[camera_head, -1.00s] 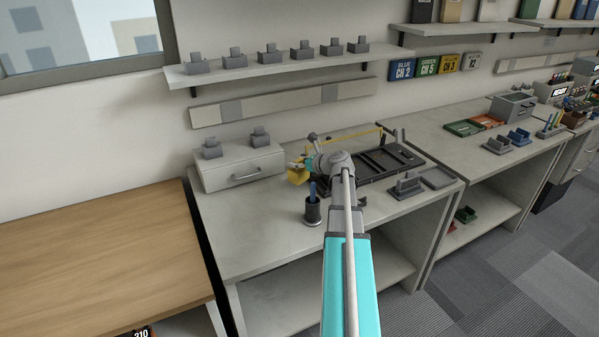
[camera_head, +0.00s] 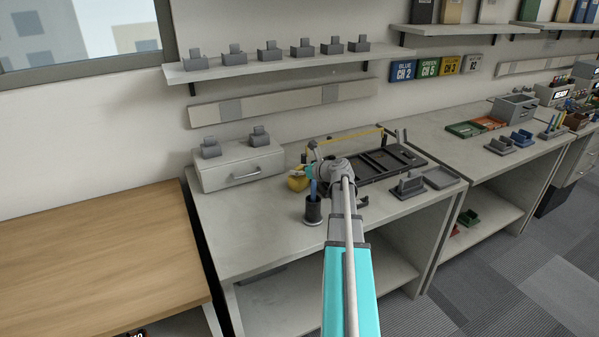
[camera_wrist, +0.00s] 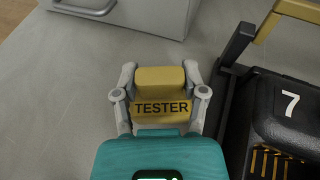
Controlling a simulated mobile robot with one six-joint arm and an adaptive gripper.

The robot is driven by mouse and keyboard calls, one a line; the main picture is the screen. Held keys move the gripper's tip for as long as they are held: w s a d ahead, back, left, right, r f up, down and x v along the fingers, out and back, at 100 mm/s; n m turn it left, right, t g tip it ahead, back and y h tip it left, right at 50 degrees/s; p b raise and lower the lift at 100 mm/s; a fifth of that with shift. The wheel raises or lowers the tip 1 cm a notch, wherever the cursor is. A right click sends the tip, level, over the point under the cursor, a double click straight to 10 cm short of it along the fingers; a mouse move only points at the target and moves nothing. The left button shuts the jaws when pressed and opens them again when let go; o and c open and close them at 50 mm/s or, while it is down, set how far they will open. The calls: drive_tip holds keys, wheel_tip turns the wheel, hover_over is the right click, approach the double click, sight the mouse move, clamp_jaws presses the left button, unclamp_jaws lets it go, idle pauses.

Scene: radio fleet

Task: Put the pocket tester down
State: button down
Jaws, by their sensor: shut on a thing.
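The pocket tester (camera_wrist: 160,82) is a yellow block with a band lettered TESTER. In the wrist view it sits between the two grey fingers of my gripper (camera_wrist: 160,92), which is shut on it. In the head view the yellow tester (camera_head: 298,181) shows just left of my gripper (camera_head: 303,174), low over the grey bench (camera_head: 255,240). My arm partly hides it there. I cannot tell whether its underside touches the bench top.
A black tray (camera_head: 375,165) with a yellow bar lies right of the gripper; a black case marked 7 (camera_wrist: 290,115) is close in the wrist view. A dark pen cup (camera_head: 313,210) stands in front. A drawer box (camera_head: 240,165) stands behind left. Bench at left front is clear.

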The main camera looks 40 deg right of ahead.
drive_tip(key=shift+f, duration=0.15)
drive_tip(key=shift+c, duration=0.7)
unclamp_jaws()
drive_tip(key=shift+s+r, duration=0.1)
drive_tip(key=shift+r, duration=0.2)
drive_tip(key=p+v, duration=0.4)
drive_tip(key=v, duration=0.7)
drive_tip(key=shift+s, duration=0.4)
drive_tip(key=shift+d, duration=0.1)
